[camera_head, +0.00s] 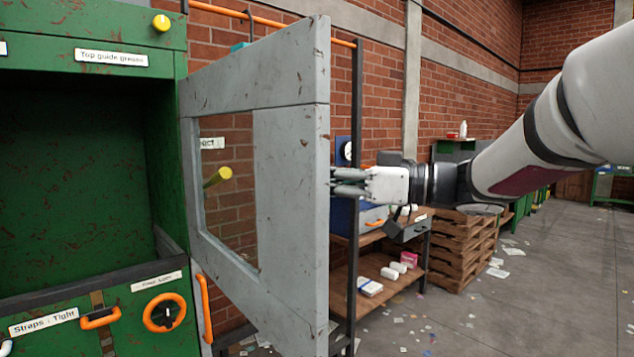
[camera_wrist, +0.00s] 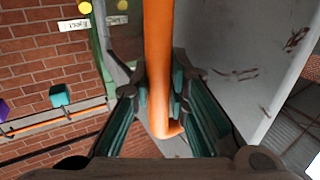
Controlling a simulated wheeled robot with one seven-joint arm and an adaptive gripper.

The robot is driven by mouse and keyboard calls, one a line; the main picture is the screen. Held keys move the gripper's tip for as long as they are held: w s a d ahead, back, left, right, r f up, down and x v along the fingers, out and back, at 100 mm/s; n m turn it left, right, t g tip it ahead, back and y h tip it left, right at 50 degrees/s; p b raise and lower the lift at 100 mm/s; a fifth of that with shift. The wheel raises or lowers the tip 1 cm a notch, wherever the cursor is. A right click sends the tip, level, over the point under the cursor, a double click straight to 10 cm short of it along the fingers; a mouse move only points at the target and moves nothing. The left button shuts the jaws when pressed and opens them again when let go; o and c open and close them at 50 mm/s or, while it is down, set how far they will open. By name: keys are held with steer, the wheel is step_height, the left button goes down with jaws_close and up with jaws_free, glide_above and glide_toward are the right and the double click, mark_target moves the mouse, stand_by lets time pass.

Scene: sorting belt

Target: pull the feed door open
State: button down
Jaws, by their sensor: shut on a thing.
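The feed door (camera_head: 292,190) is a scuffed grey panel with a window opening. It stands swung out from the green machine (camera_head: 110,180), with the dark opening behind it uncovered. My gripper (camera_head: 338,182) is at the door's outer edge, with its fingertips partly hidden behind that edge. In the wrist view the fingers are shut around an orange bar handle (camera_wrist: 158,60), near its bent lower end. The grey door surface (camera_wrist: 235,70) also shows there, to the right of the handle. The handle is hidden by the door in the head view.
A workbench (camera_head: 400,232) with a blue box stands behind my gripper, and stacked wooden pallets (camera_head: 465,248) are right of it. An orange ring knob (camera_head: 165,313) is on the machine front. The concrete floor at right has scattered paper scraps.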

steer(key=shift+r, duration=0.2)
steer(key=c, duration=1.5)
jaws_free()
steer(key=shift+f, duration=0.1)
steer(key=shift+c, duration=0.2)
steer(key=v, duration=1.2)
